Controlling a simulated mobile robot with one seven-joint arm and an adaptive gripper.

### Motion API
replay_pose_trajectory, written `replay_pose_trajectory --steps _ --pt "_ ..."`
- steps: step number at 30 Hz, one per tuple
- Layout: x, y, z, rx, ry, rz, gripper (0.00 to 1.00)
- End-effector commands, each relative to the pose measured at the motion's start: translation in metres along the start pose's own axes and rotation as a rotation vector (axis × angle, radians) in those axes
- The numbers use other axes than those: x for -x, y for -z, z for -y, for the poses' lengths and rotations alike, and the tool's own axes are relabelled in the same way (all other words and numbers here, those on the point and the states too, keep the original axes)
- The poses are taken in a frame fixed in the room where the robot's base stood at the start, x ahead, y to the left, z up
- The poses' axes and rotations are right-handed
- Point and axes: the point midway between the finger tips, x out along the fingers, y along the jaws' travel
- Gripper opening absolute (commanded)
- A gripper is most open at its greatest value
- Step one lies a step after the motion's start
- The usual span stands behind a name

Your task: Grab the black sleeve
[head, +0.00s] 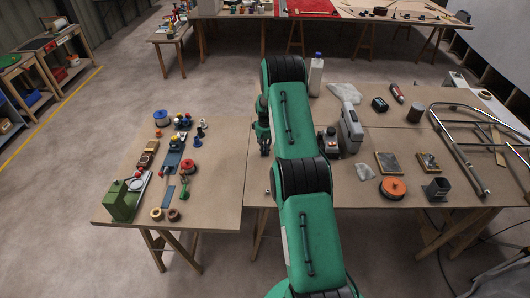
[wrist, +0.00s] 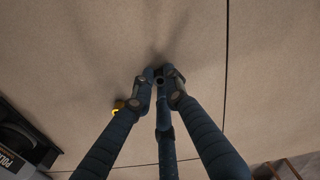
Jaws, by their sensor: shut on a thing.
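My gripper (wrist: 160,82) points down at the brown tabletop in the wrist view, its blue-grey fingers drawn together at the tips. Between the fingertips is a small dark round piece, the black sleeve (wrist: 159,79), mostly hidden by the fingers. In the head view my gripper (head: 264,147) is partly behind my green arm, over the table near the left edge of the larger board. The sleeve cannot be made out there. I cannot tell whether it still touches the tabletop.
A small brown and yellow piece (wrist: 118,106) lies beside the left finger. The left table (head: 220,190) holds a green machine (head: 122,201), spools and small fittings.

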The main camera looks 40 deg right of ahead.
Motion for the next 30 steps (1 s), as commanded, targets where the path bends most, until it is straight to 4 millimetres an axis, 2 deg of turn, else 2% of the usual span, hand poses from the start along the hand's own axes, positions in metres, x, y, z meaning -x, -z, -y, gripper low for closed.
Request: replay_pose_trajectory --steps 5,13,30 --pt "0.009 0.0 0.0 0.0 0.0 0.0 0.0" --pt "0.036 -0.002 0.001 0.0 0.0 0.0 0.0" --pt "0.043 -0.09 0.03 0.0 0.0 0.001 0.0"
